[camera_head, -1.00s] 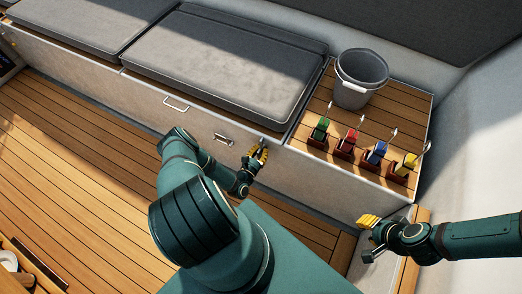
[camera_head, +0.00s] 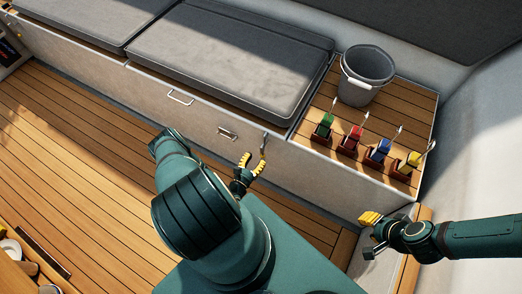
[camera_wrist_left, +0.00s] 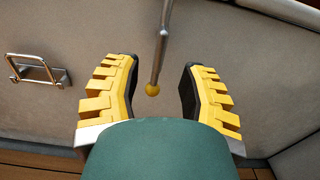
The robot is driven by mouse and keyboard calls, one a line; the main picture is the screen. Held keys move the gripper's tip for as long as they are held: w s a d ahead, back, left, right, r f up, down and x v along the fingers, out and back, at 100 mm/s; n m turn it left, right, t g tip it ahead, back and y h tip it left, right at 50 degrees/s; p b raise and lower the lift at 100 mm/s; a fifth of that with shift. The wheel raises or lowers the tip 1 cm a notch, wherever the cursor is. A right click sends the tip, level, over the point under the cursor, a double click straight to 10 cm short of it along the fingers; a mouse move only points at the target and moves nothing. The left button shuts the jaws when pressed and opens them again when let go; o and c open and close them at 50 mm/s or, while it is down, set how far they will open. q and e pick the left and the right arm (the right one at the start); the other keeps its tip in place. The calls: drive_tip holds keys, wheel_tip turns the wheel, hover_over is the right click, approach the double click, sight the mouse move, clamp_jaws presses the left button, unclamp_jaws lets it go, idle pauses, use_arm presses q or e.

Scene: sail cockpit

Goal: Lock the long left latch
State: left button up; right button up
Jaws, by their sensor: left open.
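The long latch (camera_head: 264,141) is a thin metal rod on the white bench front, below the right end of the cushion. In the left wrist view the latch rod (camera_wrist_left: 162,45) hangs nearly straight down, leaning slightly, with a yellow ball at its lower end. My left gripper (camera_head: 255,161) is open just below and in front of it. In the wrist view its yellow-padded fingers stand on either side of the ball, apart from it. My right gripper (camera_head: 371,232) is at the lower right, away from the latch; its opening is unclear.
A metal bracket handle (camera_head: 227,134) sits left of the latch, and a white handle (camera_head: 180,97) further left. A grey bucket (camera_head: 366,75) and several coloured lever blocks (camera_head: 350,140) stand on the wooden top at right. The plank floor (camera_head: 80,150) is clear at left.

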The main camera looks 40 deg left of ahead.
use_arm(q)
drive_tip(key=shift+v, duration=2.15)
drive_tip(key=shift+w, duration=0.1)
drive_tip(key=w+d+r+m+g+h, duration=0.4)
drive_tip(key=w+d+m+g+h, duration=0.55)
drive_tip(key=m, duration=0.95)
drive_tip(key=s+d+r+m+g+y, duration=0.1)
drive_tip(key=s+d+r+m+g, duration=0.7)
drive_tip(key=s+d+r+m, duration=0.65)
drive_tip(key=w+r+m+t, duration=0.2)
drive_tip(key=w+r+m, duration=0.1)
drive_tip(key=w, duration=0.5)
drive_tip(key=shift+d+r+m, duration=0.15)
drive_tip(key=shift+r+m, duration=0.2)
drive_tip(key=shift+w, duration=0.1)
